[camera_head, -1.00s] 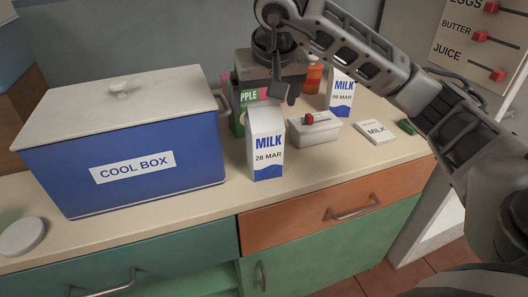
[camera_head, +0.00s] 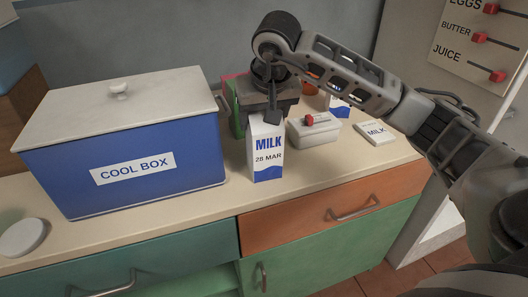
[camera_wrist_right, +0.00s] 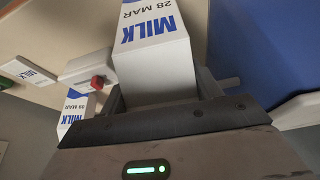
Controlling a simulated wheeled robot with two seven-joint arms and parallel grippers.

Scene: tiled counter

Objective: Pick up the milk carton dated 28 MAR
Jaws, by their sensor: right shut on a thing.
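The milk carton dated 28 MAR (camera_head: 267,158) stands upright on the counter, white with blue lettering and a blue base. My right gripper (camera_head: 268,108) is over it from above and shut on its top part. The carton also shows between the fingers in the right wrist view (camera_wrist_right: 155,62). A second milk carton (camera_head: 338,102), dated 09 MAR in the right wrist view (camera_wrist_right: 78,112), stands behind to the right, partly hidden by my arm. My left gripper is not in view.
A blue cool box (camera_head: 125,150) with a white lid stands close on the left. A white lidded box (camera_head: 313,130) with a red knob and a flat MILK card (camera_head: 375,132) lie to the right. A green apple carton (camera_head: 234,105) is behind the gripper.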

